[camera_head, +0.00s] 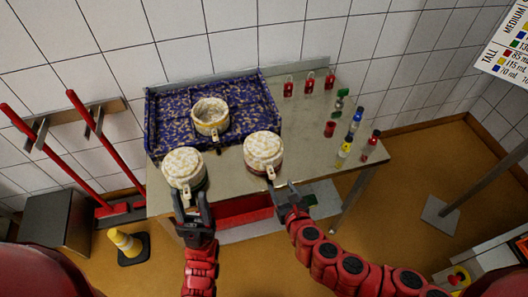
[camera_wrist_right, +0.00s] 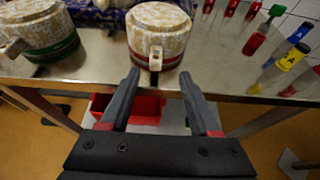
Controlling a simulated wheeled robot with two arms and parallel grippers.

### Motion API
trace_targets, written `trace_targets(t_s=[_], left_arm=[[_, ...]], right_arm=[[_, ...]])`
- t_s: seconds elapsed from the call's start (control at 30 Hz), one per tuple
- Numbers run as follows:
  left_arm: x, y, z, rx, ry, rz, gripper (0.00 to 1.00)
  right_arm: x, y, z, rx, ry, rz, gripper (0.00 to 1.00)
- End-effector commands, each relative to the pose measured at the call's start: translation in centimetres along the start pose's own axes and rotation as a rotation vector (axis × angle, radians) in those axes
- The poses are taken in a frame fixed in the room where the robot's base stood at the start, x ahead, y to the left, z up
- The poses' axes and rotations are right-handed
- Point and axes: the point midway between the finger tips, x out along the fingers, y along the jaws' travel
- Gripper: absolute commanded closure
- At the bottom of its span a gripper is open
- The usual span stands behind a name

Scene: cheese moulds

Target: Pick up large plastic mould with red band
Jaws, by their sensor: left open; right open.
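The mould with the red band (camera_head: 263,150) stands upright near the table's front edge, pale and mottled, with its handle facing me. It also shows in the right wrist view (camera_wrist_right: 160,35), its reddish band low on its side. My right gripper (camera_head: 284,193) is open just in front of it; in the right wrist view, the handle lies beyond and between the fingertips (camera_wrist_right: 160,80), apart from them. A mould with a green band (camera_head: 183,168) stands to its left. My left gripper (camera_head: 190,197) is open at that mould's handle; whether they touch cannot be told.
A third mould with a yellowish band (camera_head: 210,114) stands on the blue speckled tray (camera_head: 165,108) behind. Several small coloured bottles (camera_head: 343,152) and red weights (camera_head: 309,84) stand on the right of the metal table (camera_head: 305,130). A red bin (camera_head: 243,210) is below the front edge.

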Motion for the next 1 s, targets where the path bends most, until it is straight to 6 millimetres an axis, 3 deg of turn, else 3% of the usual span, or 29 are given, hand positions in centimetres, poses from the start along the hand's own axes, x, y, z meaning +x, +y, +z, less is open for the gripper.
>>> trace_targets(t_s=[0.2, 0.47, 0.8, 1.0], left_arm=[[-0.6, 0.0, 0.1, 0.000, 0.000, 0.000, 0.50], [-0.6, 0.0, 0.1, 0.000, 0.000, 0.000, 0.50], [0.4, 0.0, -0.1, 0.000, 0.000, 0.000, 0.50], [0.5, 0.0, -0.1, 0.000, 0.000, 0.000, 0.50]], right_arm=[[3.3, 0.1, 0.0, -0.001, -0.001, 0.001, 0.38], [4.7, 0.2, 0.1, 0.002, -0.001, 0.002, 0.38], [8.4, 0.6, 0.1, 0.005, -0.004, 0.000, 0.38], [9.4, 0.6, -0.3, 0.001, 0.000, 0.000, 0.38]])
